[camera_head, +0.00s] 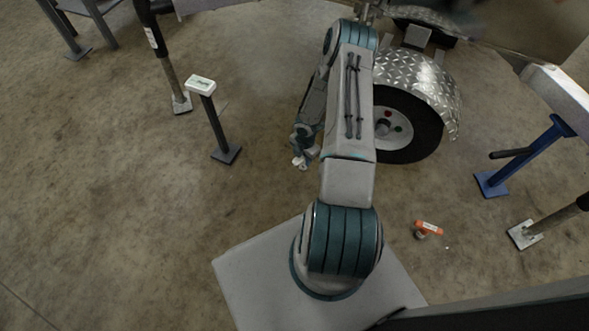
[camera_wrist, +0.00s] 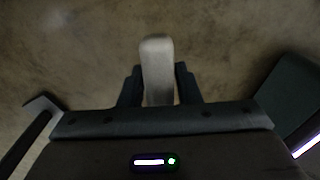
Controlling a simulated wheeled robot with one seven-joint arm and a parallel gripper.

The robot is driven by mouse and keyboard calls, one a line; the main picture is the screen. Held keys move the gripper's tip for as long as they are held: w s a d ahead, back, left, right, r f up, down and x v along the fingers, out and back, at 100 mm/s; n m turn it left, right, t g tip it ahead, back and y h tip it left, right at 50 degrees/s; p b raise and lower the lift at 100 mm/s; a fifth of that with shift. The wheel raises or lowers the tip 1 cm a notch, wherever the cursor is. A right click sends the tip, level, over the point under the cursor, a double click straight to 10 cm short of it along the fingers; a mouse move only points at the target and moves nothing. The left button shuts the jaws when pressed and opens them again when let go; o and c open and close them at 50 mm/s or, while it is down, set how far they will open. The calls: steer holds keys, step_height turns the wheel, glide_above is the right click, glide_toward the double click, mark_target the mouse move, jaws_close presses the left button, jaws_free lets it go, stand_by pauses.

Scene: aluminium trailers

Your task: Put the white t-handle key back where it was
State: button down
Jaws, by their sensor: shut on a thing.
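The white t-handle key (camera_wrist: 157,62) shows in the wrist view as a pale, rounded bar between the two dark fingers of my gripper (camera_wrist: 158,88). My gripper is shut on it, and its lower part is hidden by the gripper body. In the head view my gripper (camera_head: 305,157) hangs low at the end of the folded arm, left of the trailer wheel. A small white end of the key (camera_head: 299,163) shows there. Bare floor lies below and ahead of the key in the wrist view.
A post with a white box on top (camera_head: 200,85) stands to the left. A trailer wheel (camera_head: 405,125) under a diamond-plate fender (camera_head: 428,82) is close on the right. A blue stand (camera_head: 530,158) and an orange object (camera_head: 429,227) are farther right.

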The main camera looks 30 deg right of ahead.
steer(key=a+f+b, duration=0.1)
steer(key=f, duration=0.1)
steer(key=w+a+f+b, duration=0.1)
steer(key=f, duration=0.1)
steer(key=a+f+b, duration=0.1)
steer(key=f, duration=0.1)
steer(key=shift+w+f, duration=0.1)
steer(key=shift+w, duration=0.2)
steer(key=c, duration=1.1)
jaws_free()
steer(key=shift+o, duration=0.2)
